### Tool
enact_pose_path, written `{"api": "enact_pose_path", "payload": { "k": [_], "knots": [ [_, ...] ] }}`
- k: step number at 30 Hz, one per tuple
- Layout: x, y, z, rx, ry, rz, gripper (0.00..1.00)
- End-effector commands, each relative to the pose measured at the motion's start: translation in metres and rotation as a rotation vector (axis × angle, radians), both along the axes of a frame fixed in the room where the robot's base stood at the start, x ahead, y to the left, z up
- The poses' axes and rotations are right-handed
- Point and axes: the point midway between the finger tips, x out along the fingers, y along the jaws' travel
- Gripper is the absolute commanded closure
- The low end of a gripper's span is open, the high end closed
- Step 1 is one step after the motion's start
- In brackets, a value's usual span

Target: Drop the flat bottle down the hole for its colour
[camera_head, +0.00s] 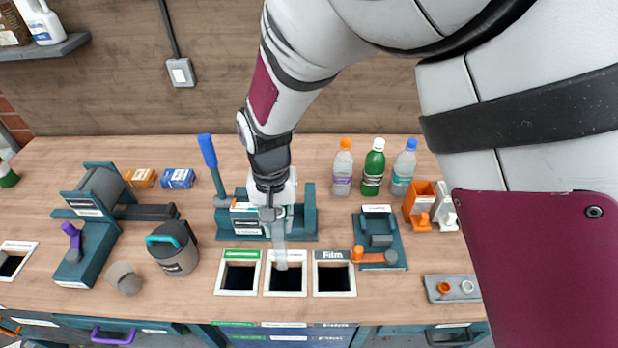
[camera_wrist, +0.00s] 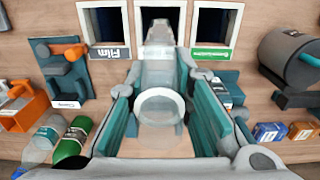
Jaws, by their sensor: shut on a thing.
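My gripper (camera_head: 272,212) is shut on a pale, see-through flat bottle (camera_head: 280,250), which hangs roughly upright below it. In the wrist view the bottle (camera_wrist: 160,72) shows between the two teal-lined fingers (camera_wrist: 158,95). Its lower end overlaps the upper edge of the middle hole (camera_head: 286,281) and covers most of that hole's label; its height above the worktop is hard to tell. The green-labelled hole (camera_head: 239,278) is on the left and the hole marked Film (camera_head: 334,279) on the right. They also show in the wrist view, with Film (camera_wrist: 108,24) on the left.
A teal stand (camera_head: 310,215) is behind my gripper, with a blue-handled lever (camera_head: 208,152) at its left. Several bottles (camera_head: 374,168) stand at the back right. A grey canister (camera_head: 174,250) is left of the holes, and an orange-handled device (camera_head: 379,240) is right of them.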

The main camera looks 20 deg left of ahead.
Motion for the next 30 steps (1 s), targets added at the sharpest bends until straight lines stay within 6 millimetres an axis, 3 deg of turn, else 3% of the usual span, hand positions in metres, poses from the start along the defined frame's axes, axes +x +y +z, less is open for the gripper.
{"api": "enact_pose_path", "payload": {
  "k": [30],
  "knots": [
    [0.002, -0.001, -0.106, -0.002, 0.002, -0.001, 1.00]
  ]
}}
